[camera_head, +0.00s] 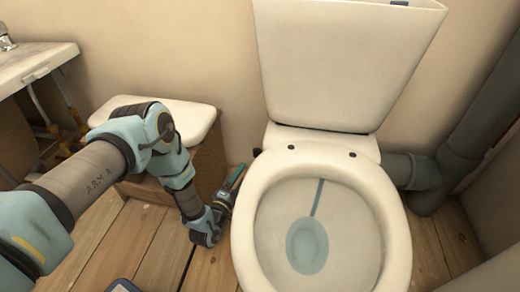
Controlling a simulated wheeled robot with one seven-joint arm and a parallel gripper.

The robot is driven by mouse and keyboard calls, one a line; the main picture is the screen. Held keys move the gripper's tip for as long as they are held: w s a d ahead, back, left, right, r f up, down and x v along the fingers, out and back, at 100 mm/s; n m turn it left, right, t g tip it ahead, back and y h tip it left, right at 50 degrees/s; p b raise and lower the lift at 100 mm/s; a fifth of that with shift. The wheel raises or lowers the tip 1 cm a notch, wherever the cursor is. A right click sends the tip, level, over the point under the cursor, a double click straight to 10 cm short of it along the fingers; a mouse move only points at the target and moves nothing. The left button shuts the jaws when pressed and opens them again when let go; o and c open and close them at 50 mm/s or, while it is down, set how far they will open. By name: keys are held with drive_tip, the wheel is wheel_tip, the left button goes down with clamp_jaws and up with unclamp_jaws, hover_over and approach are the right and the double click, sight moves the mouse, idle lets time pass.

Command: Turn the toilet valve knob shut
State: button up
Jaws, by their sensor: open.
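My arm reaches in from the left, and my gripper (236,179) is low beside the left side of the toilet (318,60), between the bowl and a brown box. The jaws are small and partly seen in this view; they look open, with no object visible between them. I cannot make out the toilet valve knob. The gripper, the wrist or the toilet may hide it, so I cannot tell whether the gripper touches it. The toilet bowl stands open, with a little water at the bottom.
A brown box with a white lid (185,109) stands against the wall, partly behind my arm. A sink (30,65) is at far left. A thick grey pipe (465,145) runs behind the toilet at right. The plank floor (150,245) is mostly clear at front left.

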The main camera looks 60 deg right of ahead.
sight(255, 155)
drive_tip(key=d+b, duration=0.1)
drive_tip(key=d, duration=0.2)
drive_tip(key=d+b, duration=0.1)
drive_tip(key=d, duration=0.2)
drive_tip(key=w+d+b, duration=0.1)
drive_tip(key=d, duration=0.2)
drive_tip(key=shift+d+f+b, duration=0.1)
drive_tip(key=shift+d+b, duration=0.25)
drive_tip(key=shift+d, duration=0.65)
drive_tip(key=shift+c, duration=0.4)
clamp_jaws()
